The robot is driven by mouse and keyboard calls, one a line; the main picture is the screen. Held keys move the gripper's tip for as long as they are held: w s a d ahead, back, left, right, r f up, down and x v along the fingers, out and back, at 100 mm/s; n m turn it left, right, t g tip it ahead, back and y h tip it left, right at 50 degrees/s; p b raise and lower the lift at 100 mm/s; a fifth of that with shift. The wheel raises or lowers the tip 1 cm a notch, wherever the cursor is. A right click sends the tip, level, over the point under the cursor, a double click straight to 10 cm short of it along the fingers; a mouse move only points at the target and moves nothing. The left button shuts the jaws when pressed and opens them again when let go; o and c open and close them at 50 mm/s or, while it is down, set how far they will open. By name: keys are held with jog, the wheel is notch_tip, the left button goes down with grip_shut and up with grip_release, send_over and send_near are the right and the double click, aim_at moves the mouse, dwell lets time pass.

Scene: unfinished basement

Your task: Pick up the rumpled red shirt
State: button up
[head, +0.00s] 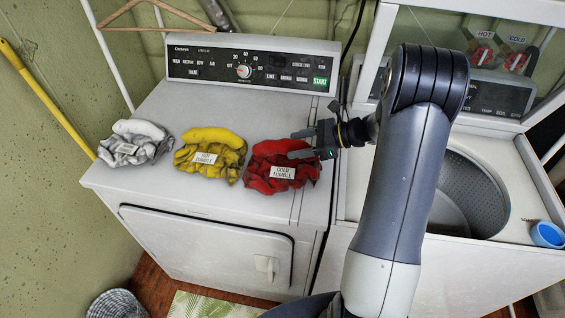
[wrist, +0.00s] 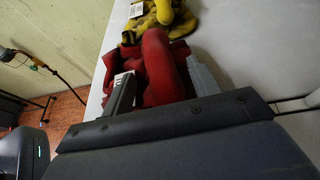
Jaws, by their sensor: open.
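The rumpled red shirt (head: 265,170) lies on top of the dryer, at the right end of a row of shirts, with a white label reading "COLD TUMBLE". My gripper (head: 303,144) is at its right upper side, with the fingers reaching in from the right. In the wrist view the red shirt (wrist: 155,62) lies between the two open fingers (wrist: 160,92), with a thick red fold running between them. The fingers look close around this fold, but I cannot tell whether they touch it. The shirt's lower part is hidden by the gripper body in the wrist view.
A yellow shirt (head: 211,148) and a grey-white shirt (head: 133,143) lie to the left on the dryer (head: 150,190). The dryer's control panel (head: 250,65) rises behind. An open washer (head: 500,255) stands to the right, with a blue cup (head: 547,235) on its edge.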

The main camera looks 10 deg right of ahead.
jog(key=shift+x, duration=1.45)
jog(key=shift+c, duration=0.4)
grip_shut()
